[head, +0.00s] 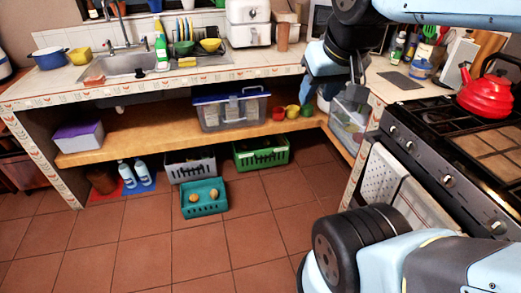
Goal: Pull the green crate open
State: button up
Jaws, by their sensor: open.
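A bright green crate (262,163) stands on the tiled floor under the low wooden shelf, its slatted front facing the room. Dark contents show inside, but I cannot make them out. The shelf covers its rear part. My gripper (357,92) is at the upper right, near the counter corner, with its fingers pointing down. It is open and empty, well above and to the right of the green crate, and touches nothing that I can see. My arm hides part of the counter there.
A teal crate (204,207) with two round items stands in front of a grey crate (191,172), left of the green one. Blue-labelled bottles (136,174) stand farther left. The stove (450,170) blocks the right. Floor in front of the green crate is clear.

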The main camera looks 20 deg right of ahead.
aim_at(257, 155)
jog(key=z, duration=0.1)
jog(key=i, duration=1)
jog(key=u, duration=0.1)
